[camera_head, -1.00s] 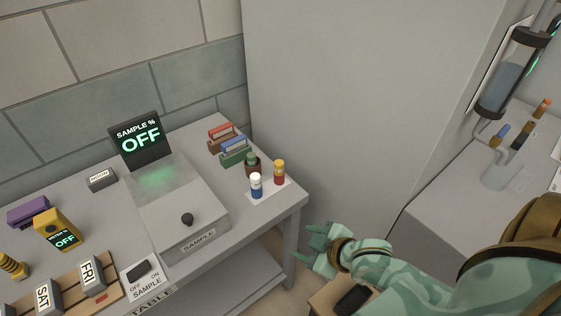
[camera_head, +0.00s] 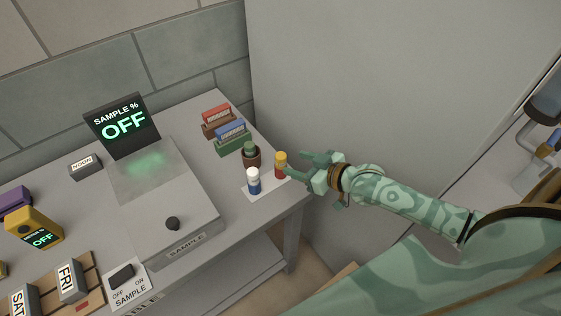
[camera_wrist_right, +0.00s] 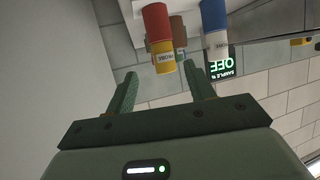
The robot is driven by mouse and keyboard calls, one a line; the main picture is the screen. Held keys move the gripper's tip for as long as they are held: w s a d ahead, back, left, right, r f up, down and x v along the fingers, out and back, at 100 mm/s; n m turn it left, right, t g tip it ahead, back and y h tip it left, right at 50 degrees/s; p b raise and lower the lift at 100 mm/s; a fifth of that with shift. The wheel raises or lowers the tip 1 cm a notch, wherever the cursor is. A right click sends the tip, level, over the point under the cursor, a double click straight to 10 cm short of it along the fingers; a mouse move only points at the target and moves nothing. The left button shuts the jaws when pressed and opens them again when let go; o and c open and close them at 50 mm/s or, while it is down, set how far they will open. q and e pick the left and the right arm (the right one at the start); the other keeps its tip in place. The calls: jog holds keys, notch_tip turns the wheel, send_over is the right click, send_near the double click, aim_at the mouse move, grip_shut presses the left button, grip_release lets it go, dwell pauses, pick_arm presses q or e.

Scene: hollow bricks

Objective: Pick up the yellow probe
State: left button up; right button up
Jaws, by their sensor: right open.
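The yellow probe (camera_head: 280,158), a small cylinder with a yellow upper part and a red lower part, stands upright on a white card at the table's right corner. In the right wrist view the yellow probe (camera_wrist_right: 163,57) appears upside down, just beyond and between my fingertips. My right gripper (camera_head: 302,165) is open, close to the probe's right side. In the wrist view both green fingers of the gripper (camera_wrist_right: 160,73) are spread with nothing held between them. My left gripper is out of view.
A blue-and-white probe (camera_head: 253,181) stands just left of the yellow one. Red and blue handled racks (camera_head: 232,137) stand farther back. The sample machine (camera_head: 170,215) fills the table's middle. A large grey panel (camera_head: 400,90) rises behind my arm.

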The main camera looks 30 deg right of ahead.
aim_at(277, 159)
jog(key=x, duration=0.3)
jog(key=shift+a+f+b, duration=0.1)
jog(key=shift+a+b, duration=0.05)
jog(key=shift+b, duration=0.15)
jog(key=b+x, duration=0.1)
jog(key=x, duration=0.1)
jog(key=b+x, duration=0.1)
jog(key=x, duration=0.2)
jog(key=shift+a+f, duration=0.15)
jog(key=shift+f, duration=0.15)
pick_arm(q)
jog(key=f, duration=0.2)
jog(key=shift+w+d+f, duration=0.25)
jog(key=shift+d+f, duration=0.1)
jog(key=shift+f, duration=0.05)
pick_arm(e)
jog(key=shift+r, duration=0.1)
jog(key=shift+c, duration=1.2)
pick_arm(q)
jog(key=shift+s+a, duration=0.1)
pick_arm(e)
jog(key=c, duration=0.8)
